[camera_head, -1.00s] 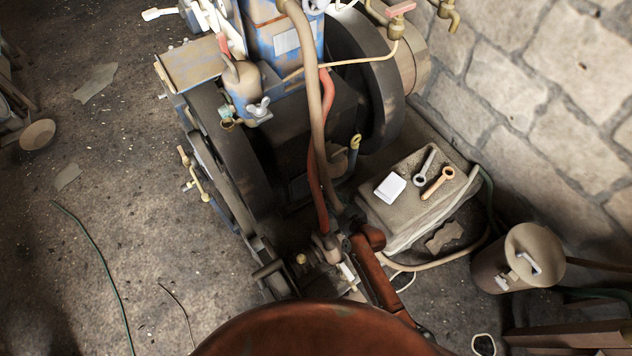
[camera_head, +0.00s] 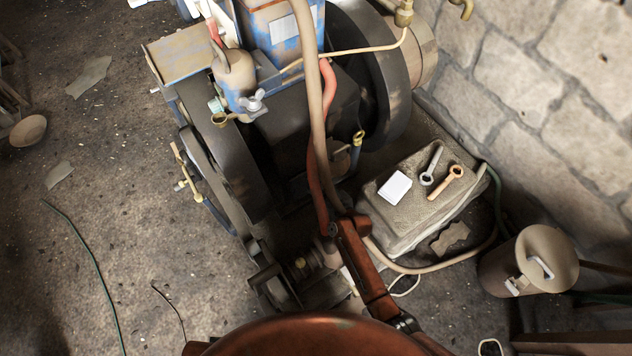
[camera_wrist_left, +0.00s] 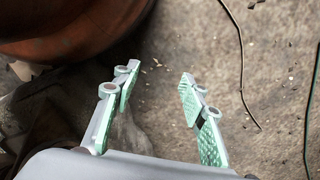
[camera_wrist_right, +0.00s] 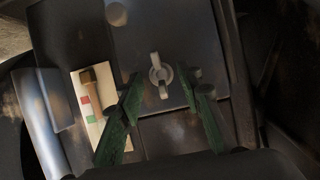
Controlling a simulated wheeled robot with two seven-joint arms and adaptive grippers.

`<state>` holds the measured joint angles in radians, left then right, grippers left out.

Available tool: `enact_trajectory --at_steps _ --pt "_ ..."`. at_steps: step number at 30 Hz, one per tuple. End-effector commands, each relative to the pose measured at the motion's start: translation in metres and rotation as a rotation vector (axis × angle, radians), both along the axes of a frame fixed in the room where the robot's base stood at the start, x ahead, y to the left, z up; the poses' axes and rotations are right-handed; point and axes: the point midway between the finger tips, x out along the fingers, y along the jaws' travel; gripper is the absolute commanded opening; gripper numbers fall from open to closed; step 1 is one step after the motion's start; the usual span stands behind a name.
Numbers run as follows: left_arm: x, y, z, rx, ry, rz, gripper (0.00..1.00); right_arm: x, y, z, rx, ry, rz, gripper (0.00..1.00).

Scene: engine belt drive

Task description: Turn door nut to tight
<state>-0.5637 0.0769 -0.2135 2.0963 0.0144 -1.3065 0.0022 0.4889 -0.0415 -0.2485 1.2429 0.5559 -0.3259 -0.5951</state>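A pale metal wing nut (camera_wrist_right: 160,76) stands on a dark flat panel (camera_wrist_right: 190,40) in the right wrist view. I take it for the door nut. Its two wings point roughly up and down in that picture. My right gripper (camera_wrist_right: 163,88) is open, with one green-padded finger on each side of the nut; I cannot tell whether either touches it. My left gripper (camera_wrist_left: 158,82) is open and empty above the floor. Neither gripper shows in the head view. A wing nut (camera_head: 253,102) also shows on the engine there, but I cannot tell whether it is the same one.
A label plate with red and green marks (camera_wrist_right: 90,115) lies left of my right fingers. A rusty rounded vessel (camera_head: 310,335) fills the head view's bottom. A stone block (camera_head: 400,225) holds two spanners. A lidded can (camera_head: 525,265) stands right. Open floor (camera_head: 110,220) lies left.

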Motion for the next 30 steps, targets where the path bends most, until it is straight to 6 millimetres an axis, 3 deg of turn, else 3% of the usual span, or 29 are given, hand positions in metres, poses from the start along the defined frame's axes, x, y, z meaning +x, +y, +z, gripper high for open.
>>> enact_trajectory --at_steps 13,27,30 --pt "0.0011 -0.0016 0.0097 -0.003 0.0 0.001 0.39 0.0046 0.0033 -0.0021 0.0 0.0 0.0 0.33" --pt "0.0011 -0.0015 0.0095 -0.003 0.0 0.001 0.39 0.0043 0.0029 -0.0024 -0.001 0.001 0.0 0.01" --pt "0.001 -0.0015 0.0095 -0.003 0.0 0.001 0.39 0.0043 0.0029 -0.0025 -0.001 0.001 0.0 0.0"
